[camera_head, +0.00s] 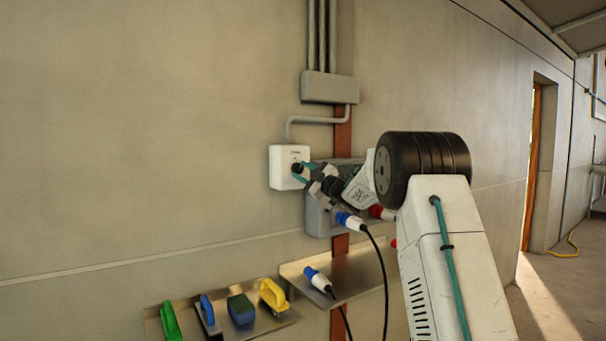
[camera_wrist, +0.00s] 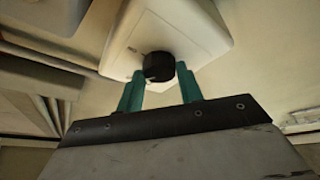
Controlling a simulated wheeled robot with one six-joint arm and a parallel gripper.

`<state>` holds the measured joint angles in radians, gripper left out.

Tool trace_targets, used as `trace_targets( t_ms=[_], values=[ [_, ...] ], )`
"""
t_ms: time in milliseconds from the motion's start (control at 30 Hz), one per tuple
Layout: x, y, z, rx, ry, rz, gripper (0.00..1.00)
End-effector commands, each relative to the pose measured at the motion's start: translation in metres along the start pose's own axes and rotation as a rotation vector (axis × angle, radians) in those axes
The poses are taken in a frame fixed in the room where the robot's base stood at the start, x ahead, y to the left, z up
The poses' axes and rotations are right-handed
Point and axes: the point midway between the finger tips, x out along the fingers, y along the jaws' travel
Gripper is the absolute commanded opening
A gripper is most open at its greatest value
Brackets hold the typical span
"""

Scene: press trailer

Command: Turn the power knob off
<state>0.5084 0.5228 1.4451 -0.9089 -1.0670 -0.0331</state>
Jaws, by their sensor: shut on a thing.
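The power knob (camera_wrist: 158,67) is a small black round knob on the front of a white wall box (camera_head: 281,168). The knob also shows in the head view (camera_head: 297,168), partly hidden by a finger. My gripper (camera_wrist: 160,77) has two teal fingers, one on each side of the knob, and is shut on it. In the head view my gripper (camera_head: 303,172) reaches the box from the right. The knob's marking and exact turn angle are too small to read.
A grey socket box (camera_head: 318,219) sits on the wall behind my arm, with a blue plug (camera_head: 349,221) and black cable. Below, a metal shelf (camera_head: 345,280) holds another blue plug (camera_head: 318,280). A yellow-handled tool (camera_head: 272,294) and other tools sit on a lower-left shelf. The wall left of the box is clear.

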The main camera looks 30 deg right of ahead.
Motion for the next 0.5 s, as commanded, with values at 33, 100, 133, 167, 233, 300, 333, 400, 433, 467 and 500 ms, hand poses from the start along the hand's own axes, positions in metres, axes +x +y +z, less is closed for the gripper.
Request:
trace_targets(
  t_ms=[33, 100, 133, 167, 233, 300, 333, 400, 433, 467, 500],
  values=[
    [-0.0006, 0.0021, 0.0009, -0.042, 0.002, -0.015, 0.14],
    [-0.0004, 0.0025, 0.0008, -0.102, 0.007, -0.041, 0.14],
    [-0.0003, 0.0027, 0.0007, -0.127, 0.009, -0.052, 0.14],
    [-0.0002, 0.0029, 0.0007, -0.152, 0.011, -0.063, 0.14],
    [-0.0003, 0.0032, 0.0009, -0.206, 0.015, -0.087, 0.14],
    [-0.0002, 0.0039, 0.0008, -0.258, 0.018, -0.109, 0.14],
    [-0.0002, 0.0043, 0.0008, -0.278, 0.02, -0.117, 0.14],
    [-0.0003, 0.0045, 0.001, -0.323, 0.022, -0.137, 0.14],
    [-0.0003, 0.0048, 0.0009, -0.341, 0.024, -0.145, 0.14],
    [-0.0003, 0.0049, 0.0009, -0.357, 0.025, -0.152, 0.14],
    [-0.0001, 0.0053, 0.0008, -0.378, 0.026, -0.161, 0.14]
  ],
)
